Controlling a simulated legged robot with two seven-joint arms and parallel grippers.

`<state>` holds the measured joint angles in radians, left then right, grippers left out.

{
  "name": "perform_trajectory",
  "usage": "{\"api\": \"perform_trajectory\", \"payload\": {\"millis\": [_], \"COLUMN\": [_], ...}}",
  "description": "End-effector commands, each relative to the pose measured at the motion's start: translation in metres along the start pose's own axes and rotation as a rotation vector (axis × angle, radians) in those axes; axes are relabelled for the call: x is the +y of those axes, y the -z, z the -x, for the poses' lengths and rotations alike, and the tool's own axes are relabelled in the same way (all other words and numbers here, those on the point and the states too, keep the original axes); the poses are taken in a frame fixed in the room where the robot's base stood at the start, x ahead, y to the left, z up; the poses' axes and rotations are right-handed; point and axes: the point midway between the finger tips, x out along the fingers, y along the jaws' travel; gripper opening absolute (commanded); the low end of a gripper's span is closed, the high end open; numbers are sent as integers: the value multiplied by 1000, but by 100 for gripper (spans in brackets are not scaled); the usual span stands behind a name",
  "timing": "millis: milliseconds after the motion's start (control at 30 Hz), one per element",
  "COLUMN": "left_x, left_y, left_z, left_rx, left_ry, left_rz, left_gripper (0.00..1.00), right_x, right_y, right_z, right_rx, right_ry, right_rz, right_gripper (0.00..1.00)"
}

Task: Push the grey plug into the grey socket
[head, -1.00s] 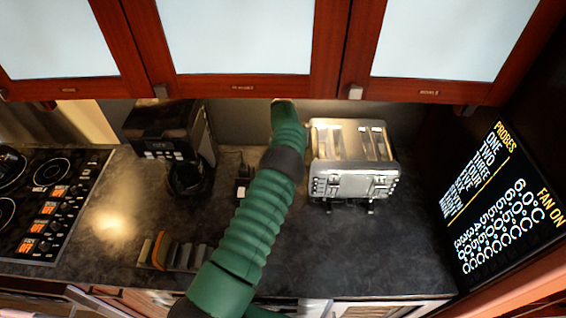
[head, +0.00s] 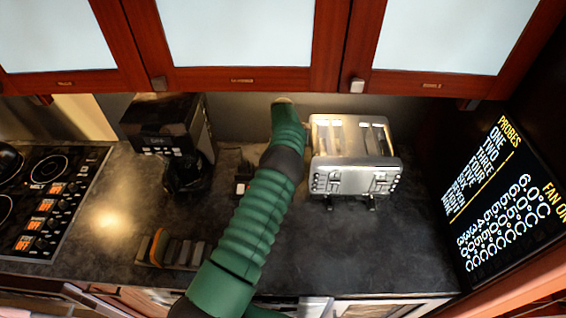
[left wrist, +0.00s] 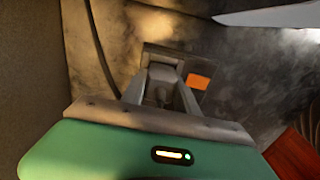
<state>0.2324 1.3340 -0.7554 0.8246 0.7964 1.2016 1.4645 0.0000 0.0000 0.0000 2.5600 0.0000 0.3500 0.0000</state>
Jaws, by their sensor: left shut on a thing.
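In the left wrist view, my left gripper (left wrist: 160,98) is shut on a grey plug (left wrist: 161,76) between its two fingers. The plug is in front of a dark grey socket plate (left wrist: 182,55) on the wall, with an orange patch beside the right finger. I cannot tell whether the plug's pins touch or enter the socket. In the head view, my green left arm reaches up over the counter to the back wall, and the gripper, plug and socket cannot be made out there. My right gripper is not in view.
A silver toaster (head: 355,178) stands close to the right of my arm. A black coffee machine (head: 170,135) stands to the left, and a rack of grey and orange pieces (head: 178,250) lies at the front. Wall cabinets (head: 240,80) overhang. The counter's right front (head: 370,255) is clear.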

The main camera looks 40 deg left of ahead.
Motion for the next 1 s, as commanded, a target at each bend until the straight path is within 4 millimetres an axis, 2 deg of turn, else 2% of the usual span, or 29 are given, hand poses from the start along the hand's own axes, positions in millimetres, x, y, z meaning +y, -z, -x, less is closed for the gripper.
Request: {"api": "perform_trajectory", "payload": {"millis": [400,433,600,1000], "left_x": [0,0,0,0], "left_y": [0,0,0,0], "left_z": [-12,-11,-11,-8], "left_rx": [0,0,0,-1], "left_ry": [-1,-1,0,0], "left_rz": [0,0,0,1], "left_gripper": [0,37,59,61], "right_x": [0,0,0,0], "right_y": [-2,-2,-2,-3], "right_z": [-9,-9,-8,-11], "right_rx": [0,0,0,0], "right_ry": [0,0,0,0], "right_rz": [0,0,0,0], "right_gripper": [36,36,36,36]}}
